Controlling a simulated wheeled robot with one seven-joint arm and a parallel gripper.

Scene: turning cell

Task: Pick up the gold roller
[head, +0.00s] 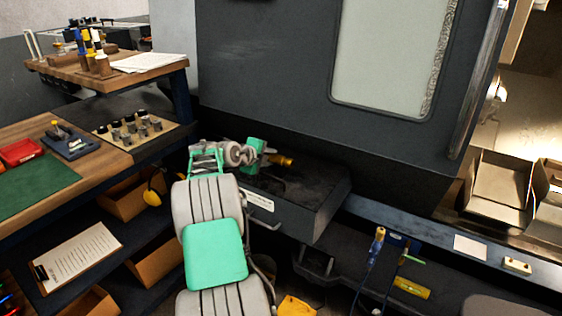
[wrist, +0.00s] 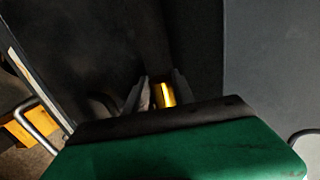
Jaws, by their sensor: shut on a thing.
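The gold roller (head: 283,160) is a short, shiny gold cylinder at the end of my gripper (head: 268,157) in the head view. It shows over the dark grey tray jutting from the machine front. In the wrist view the gold roller (wrist: 164,95) sits between the two grey fingers of my gripper (wrist: 158,92), which are shut on it. The green gripper body hides the lower part of the wrist view. I cannot tell whether the roller touches the tray.
The dark tray (head: 322,207) has raised walls around my gripper. The grey machine (head: 270,70) rises behind it. A workbench (head: 125,139) with a board of dark-topped holders (head: 135,130) stands left. A blue rail (head: 450,246) runs right, with a blue-handled tool (head: 378,245).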

